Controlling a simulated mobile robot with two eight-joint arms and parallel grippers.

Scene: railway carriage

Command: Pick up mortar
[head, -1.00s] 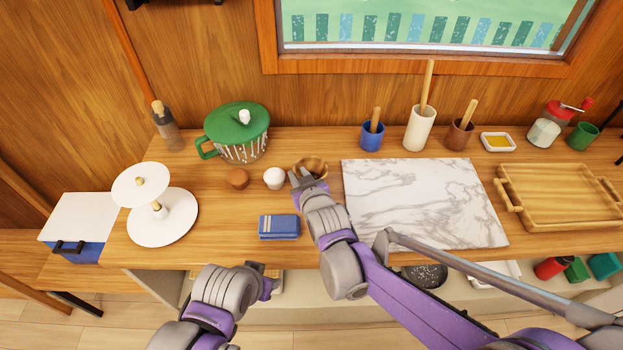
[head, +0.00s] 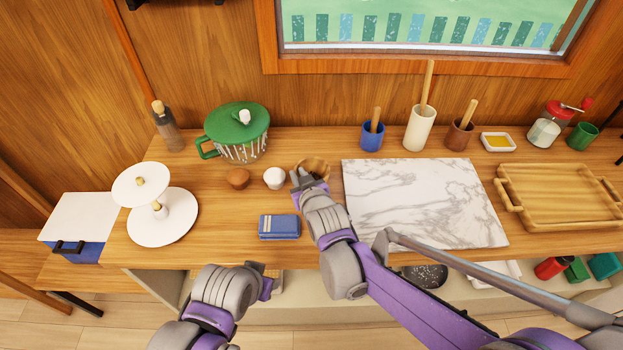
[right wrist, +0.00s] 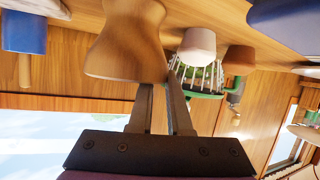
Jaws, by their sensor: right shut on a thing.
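The mortar, a waisted wooden vessel (head: 316,168), is near the middle of the wooden counter, left of the marble board. In the right wrist view the mortar (right wrist: 125,42) fills the upper left. My right gripper (head: 302,178) is at its near left side. In the right wrist view its two fingers (right wrist: 162,90) are close together at the mortar's edge, shut on it. I cannot tell whether the mortar's base touches the counter. My left gripper (head: 268,280) is low, in front of the counter edge, away from the mortar; its jaws are unclear.
A white cup (head: 274,179) and a brown pot (head: 238,179) stand close left of the mortar. A blue box (head: 279,227) lies nearer. The marble board (head: 420,200) is right. Blue (head: 372,138), white (head: 419,130) and brown (head: 460,136) holders stand behind.

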